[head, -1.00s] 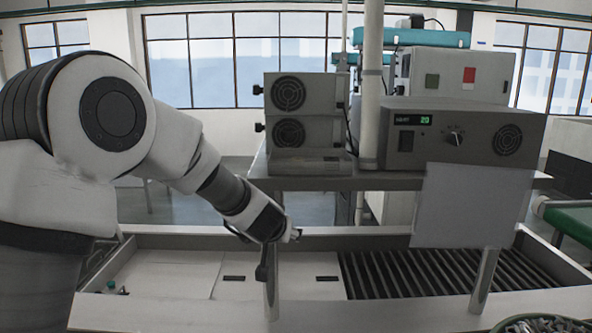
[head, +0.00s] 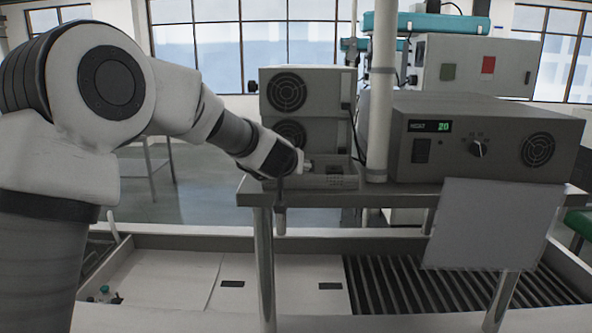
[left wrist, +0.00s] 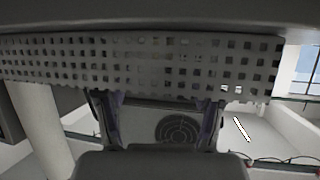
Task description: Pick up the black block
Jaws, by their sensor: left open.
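I cannot clearly make out a black block in either view. Two small dark rectangles, one on the left white panel (head: 232,284) and one on the right white panel (head: 330,286), look flush, and I cannot tell whether either is a block. My left gripper (head: 308,166) is at shelf height, in front of the grey fan boxes (head: 287,92), near a low perforated tray (head: 335,181). In the left wrist view its two fingers (left wrist: 158,122) stand apart with nothing seen between them; a fan grille (left wrist: 178,130) shows beyond. My right gripper is in neither view.
The grey shelf (head: 400,195) on metal legs stands above the long tank (head: 330,243) with its slatted section. A control box (head: 480,140) and a pole (head: 381,90) stand right of my left gripper. A pale panel (head: 495,224) hangs at the shelf's front.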

